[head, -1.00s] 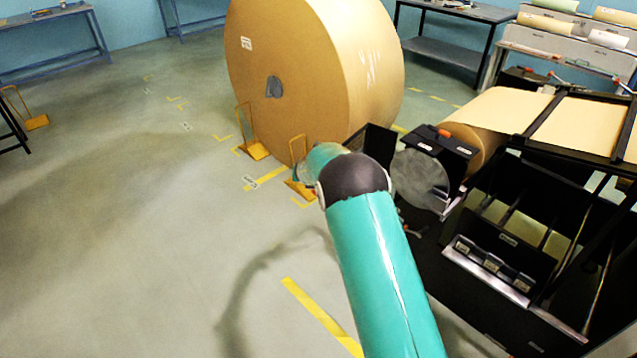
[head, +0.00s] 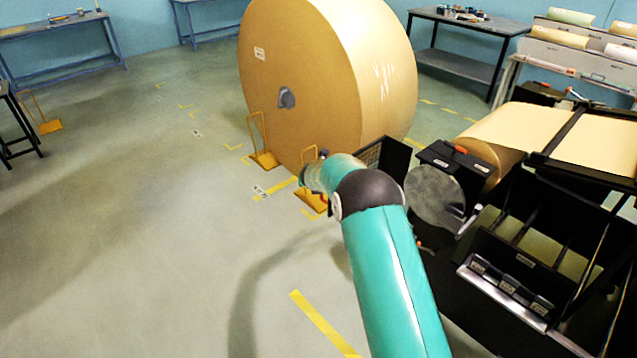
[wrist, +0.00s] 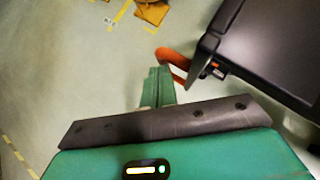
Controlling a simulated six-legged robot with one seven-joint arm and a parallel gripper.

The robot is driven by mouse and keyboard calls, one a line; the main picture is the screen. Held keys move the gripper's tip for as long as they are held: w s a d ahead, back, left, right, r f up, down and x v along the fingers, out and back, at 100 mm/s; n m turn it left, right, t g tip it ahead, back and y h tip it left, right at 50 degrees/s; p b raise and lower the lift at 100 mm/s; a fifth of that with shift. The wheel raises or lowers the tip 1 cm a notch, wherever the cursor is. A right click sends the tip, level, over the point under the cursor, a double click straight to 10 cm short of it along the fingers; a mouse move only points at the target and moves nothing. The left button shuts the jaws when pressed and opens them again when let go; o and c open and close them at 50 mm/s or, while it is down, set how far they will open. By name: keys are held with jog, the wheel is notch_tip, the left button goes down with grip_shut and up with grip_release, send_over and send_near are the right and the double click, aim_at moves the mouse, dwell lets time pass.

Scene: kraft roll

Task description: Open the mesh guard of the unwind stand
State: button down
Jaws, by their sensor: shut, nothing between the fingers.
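The mesh guard (head: 370,155) is a dark-framed panel between the big kraft roll and the unwind stand (head: 437,195); my arm hides part of it in the head view. In the wrist view a dark panel (wrist: 270,45) fills the upper right, with an orange loop handle (wrist: 168,53) on its left edge. My gripper (wrist: 158,73) is shut and empty, its fingertips right beside the handle, overlapping it in the picture. I cannot tell whether they touch. In the head view the fingers are hidden by my arm.
The big kraft roll (head: 320,80) stands behind my arm, with yellow chocks (head: 264,158) at its foot. A black rack (head: 510,270) fills the right side. The floor (head: 130,230) to the left is clear, with yellow tape marks.

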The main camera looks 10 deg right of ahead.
jog(key=s+a+r+n+t+y, duration=0.15)
jog(key=s+r+n, duration=0.45)
jog(key=r, duration=0.6)
jog(key=s+a+r+n+t+y, duration=0.15)
jog(key=s+r+n, duration=0.25)
jog(key=s+r, duration=0.65)
jog(key=s+r+n+g+y, duration=0.1)
jog(key=s+r+n+y, duration=0.2)
jog(key=s+r+n, duration=0.75)
jog(key=s+d+f+n+g+h, duration=0.1)
jog(key=s+d+n, duration=0.2)
jog(key=s+n, duration=0.3)
jog(key=s+d+f+n+g+h, duration=0.1)
jog(key=s+n, duration=0.4)
jog(key=s, duration=0.8)
jog(key=s+d+f+n+g+h, duration=0.2)
jog(key=s+d+n, duration=0.3)
jog(key=s, duration=0.4)
jog(key=shift+s+d+f+n+g, duration=0.2)
jog(key=shift+d+f+n+g, duration=0.15)
jog(key=shift+f+n+g, duration=0.35)
jog(key=shift+w+a+r, duration=0.1)
jog(key=shift+r, duration=0.1)
